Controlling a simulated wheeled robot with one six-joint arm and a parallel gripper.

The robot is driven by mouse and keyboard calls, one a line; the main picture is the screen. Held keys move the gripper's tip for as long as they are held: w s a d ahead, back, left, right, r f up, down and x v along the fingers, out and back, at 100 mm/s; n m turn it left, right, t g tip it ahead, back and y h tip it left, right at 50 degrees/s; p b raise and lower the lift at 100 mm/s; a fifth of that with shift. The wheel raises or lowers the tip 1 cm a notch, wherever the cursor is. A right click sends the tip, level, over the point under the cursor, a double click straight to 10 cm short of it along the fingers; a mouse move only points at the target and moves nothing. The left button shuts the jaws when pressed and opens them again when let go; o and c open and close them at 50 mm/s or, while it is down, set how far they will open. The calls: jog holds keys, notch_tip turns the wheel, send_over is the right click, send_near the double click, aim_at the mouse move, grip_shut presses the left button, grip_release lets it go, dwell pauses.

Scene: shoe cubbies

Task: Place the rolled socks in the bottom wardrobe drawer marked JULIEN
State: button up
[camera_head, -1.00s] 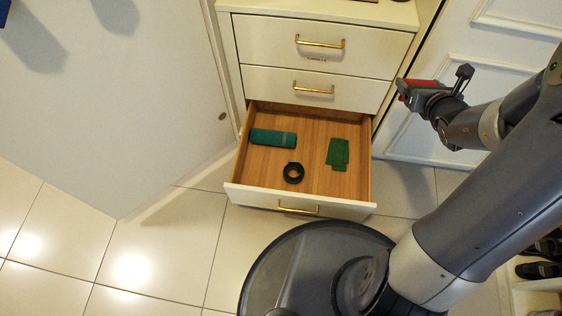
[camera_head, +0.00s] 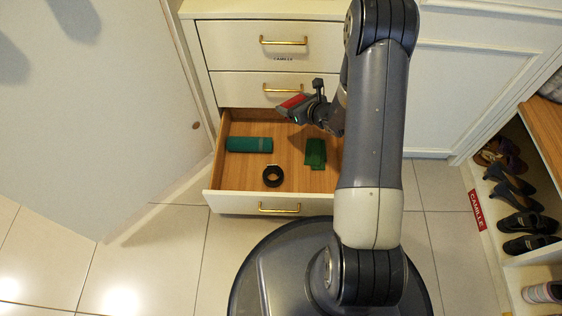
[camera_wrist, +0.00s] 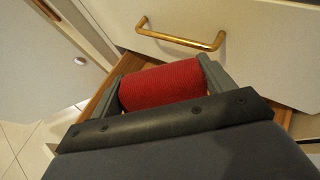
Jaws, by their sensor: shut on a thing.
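The rolled socks are a red ribbed roll (camera_wrist: 162,84), held between the two fingers of my gripper (camera_wrist: 165,88) in the wrist view. In the head view my gripper (camera_head: 291,106) with the red roll (camera_head: 292,101) is above the back part of the open bottom drawer (camera_head: 255,203). The drawer is pulled out and has a wooden inside. It holds a dark green roll (camera_head: 249,144) at the left, a black ring-shaped coil (camera_head: 272,176) near the front, and a folded green cloth (camera_head: 315,153) at the right. No JULIEN label is readable on this drawer.
Two shut drawers with brass handles are above; the top one (camera_head: 270,42) is marked CAMILLE. A white door panel (camera_head: 110,110) stands at the left. A shoe cubby with several shoes (camera_head: 527,222) and a red CAMILLE tag (camera_head: 476,210) is at the right. Bare drawer floor shows between the items.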

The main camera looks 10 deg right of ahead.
jog(key=n+y+b, duration=0.1)
jog(key=b, duration=0.2)
send_over(282, 155)
jog(key=s+d, duration=0.3)
notch_tip(282, 155, down, 17)
jog(key=shift+g, duration=0.3)
jog(key=f+b, duration=0.1)
jog(key=f, duration=0.2)
jog(key=f+b, duration=0.1)
jog(key=f, duration=0.2)
jog(key=f+b, duration=0.2)
jog(key=f, duration=0.2)
jog(key=shift+w+a, duration=0.2)
jog(key=shift+a, duration=0.05)
jog(key=shift+f, duration=0.2)
jog(key=o, duration=1)
